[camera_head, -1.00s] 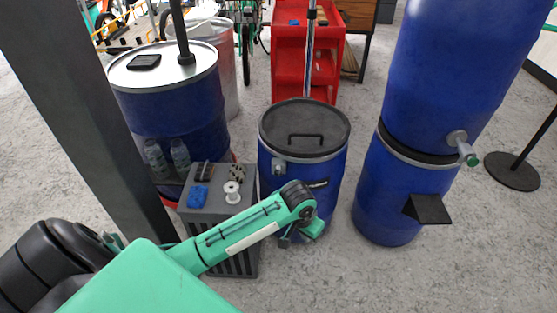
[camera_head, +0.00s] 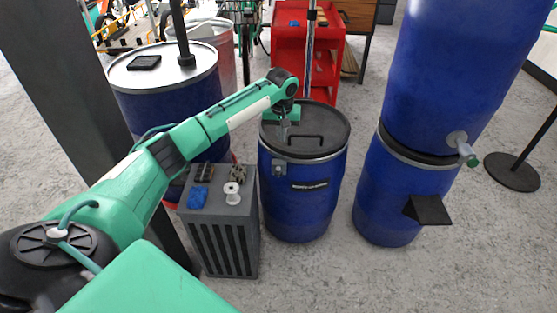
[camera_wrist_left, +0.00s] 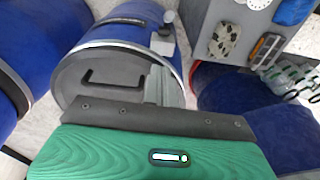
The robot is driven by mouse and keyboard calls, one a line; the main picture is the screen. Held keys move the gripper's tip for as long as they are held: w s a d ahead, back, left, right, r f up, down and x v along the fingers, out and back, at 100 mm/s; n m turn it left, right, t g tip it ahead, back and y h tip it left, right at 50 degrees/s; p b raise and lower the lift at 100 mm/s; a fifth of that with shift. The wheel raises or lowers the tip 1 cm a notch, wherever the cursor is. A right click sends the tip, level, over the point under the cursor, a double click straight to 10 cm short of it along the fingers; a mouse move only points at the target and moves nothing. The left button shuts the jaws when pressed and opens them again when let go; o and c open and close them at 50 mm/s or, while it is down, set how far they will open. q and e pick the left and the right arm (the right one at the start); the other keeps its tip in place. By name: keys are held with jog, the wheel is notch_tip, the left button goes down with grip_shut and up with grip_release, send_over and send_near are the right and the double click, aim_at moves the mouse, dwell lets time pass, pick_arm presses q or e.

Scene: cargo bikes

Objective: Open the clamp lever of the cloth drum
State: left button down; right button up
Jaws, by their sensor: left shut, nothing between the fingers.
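The cloth drum (camera_head: 305,205) is a blue barrel with a black lid, a metal clamp ring and a dark label on its front. Its lid handle (camera_head: 306,137) faces up. A grey clamp lever part (camera_head: 280,168) sits at the ring on the drum's front left; in the left wrist view a pale latch piece (camera_wrist_left: 163,42) sticks out at the rim. I cannot tell how far the lever stands from the ring. My left gripper (camera_head: 284,137) is shut and empty, above the left part of the lid. It also shows in the left wrist view (camera_wrist_left: 158,85). My right gripper is out of view.
A grey crate (camera_head: 225,235) with small items on top stands left of the drum. A larger blue barrel (camera_head: 170,100) is behind it. Stacked blue barrels (camera_head: 395,190) with a tap stand to the right. A red cart (camera_head: 290,65) is behind. Bare floor lies in front.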

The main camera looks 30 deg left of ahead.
aim_at(278, 172)
pick_arm(q)
jog(key=shift+w+a+r+n, duration=0.25)
jog(key=shift+a+r+n, duration=0.05)
jog(key=shift+a+r, duration=0.4)
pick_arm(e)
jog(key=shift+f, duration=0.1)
pick_arm(q)
jog(key=shift+f, duration=0.1)
